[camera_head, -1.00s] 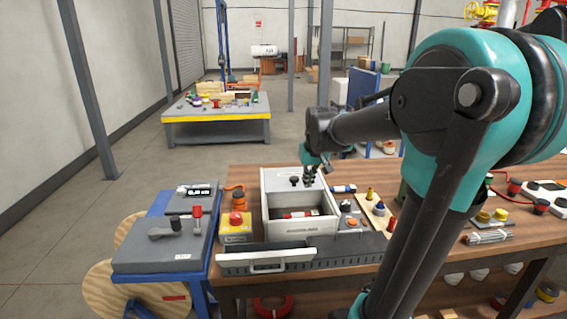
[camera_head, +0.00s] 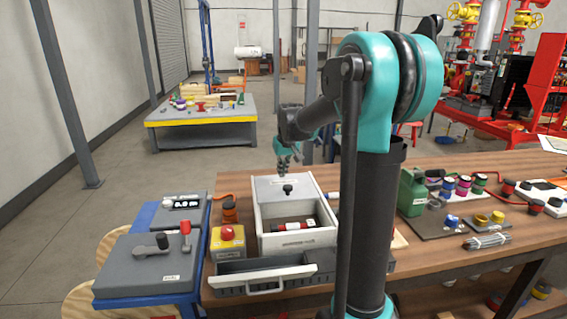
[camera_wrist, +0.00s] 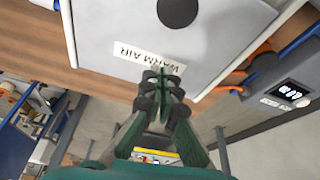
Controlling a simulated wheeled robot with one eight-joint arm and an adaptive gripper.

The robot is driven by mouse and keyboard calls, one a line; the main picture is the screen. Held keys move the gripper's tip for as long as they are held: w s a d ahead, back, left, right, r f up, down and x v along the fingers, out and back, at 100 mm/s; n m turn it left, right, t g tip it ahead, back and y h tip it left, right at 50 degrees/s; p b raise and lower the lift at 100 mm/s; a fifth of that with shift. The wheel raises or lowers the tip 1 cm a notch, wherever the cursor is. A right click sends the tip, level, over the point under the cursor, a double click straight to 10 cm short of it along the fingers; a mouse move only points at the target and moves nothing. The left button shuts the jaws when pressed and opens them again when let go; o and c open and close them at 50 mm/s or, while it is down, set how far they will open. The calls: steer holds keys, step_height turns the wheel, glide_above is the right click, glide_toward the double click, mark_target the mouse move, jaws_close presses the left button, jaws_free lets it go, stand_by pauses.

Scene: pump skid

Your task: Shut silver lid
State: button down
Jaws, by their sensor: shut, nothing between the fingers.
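The silver lid (camera_head: 277,186) is a flat light-grey panel with a dark round knob (camera_head: 287,190). It covers the far part of a light-grey box (camera_head: 299,243) on the wooden bench, and the near part of the box is uncovered. In the wrist view the lid (camera_wrist: 219,24) carries a "WARM AIR" label and the knob (camera_wrist: 178,10) shows at the top edge. My gripper (camera_head: 284,168) is shut and empty above the lid's far end, beyond the knob. Its fingertips (camera_wrist: 164,72) appear just by the label. I cannot tell whether they touch the lid.
A red and white cylinder (camera_head: 296,225) lies inside the uncovered part of the box. A yellow box with a red button (camera_head: 228,238) stands to the left.

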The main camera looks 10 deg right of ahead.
steer(key=shift+s+f, duration=0.2)
steer(key=shift+f, duration=0.2)
steer(key=shift+s+d+f, duration=0.1)
steer(key=shift+s+d, duration=0.05)
steer(key=shift+s, duration=0.7)
steer(key=shift+s+d+f, duration=0.1)
steer(key=shift+s, duration=0.75)
